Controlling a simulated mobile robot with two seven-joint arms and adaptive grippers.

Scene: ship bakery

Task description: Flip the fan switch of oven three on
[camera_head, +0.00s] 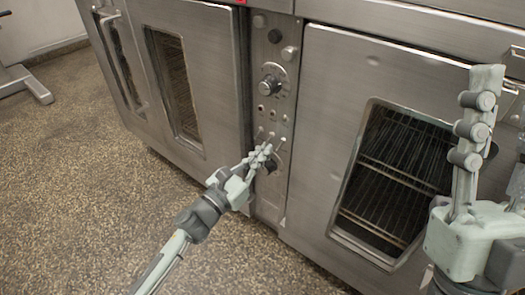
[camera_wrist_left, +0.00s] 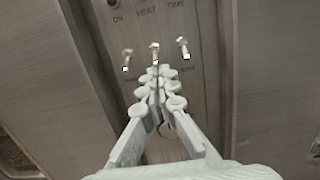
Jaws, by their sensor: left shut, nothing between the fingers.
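The oven control panel (camera_head: 273,95) is a narrow upright steel strip between two oven doors. A row of three small metal toggle switches shows in the left wrist view: left (camera_wrist_left: 127,59), middle (camera_wrist_left: 154,50) and right (camera_wrist_left: 184,47). The labels under them are too blurred to read, so I cannot tell which is the fan switch. My left gripper (camera_head: 264,150) is shut and empty just below the row; in the wrist view its tips (camera_wrist_left: 154,74) overlap the middle switch's lower end. I cannot tell whether they touch.
A round dial (camera_head: 273,82) sits above the switches and a dark knob (camera_head: 270,166) below, partly behind my left gripper. The right oven door (camera_head: 325,120) has a window with racks behind.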

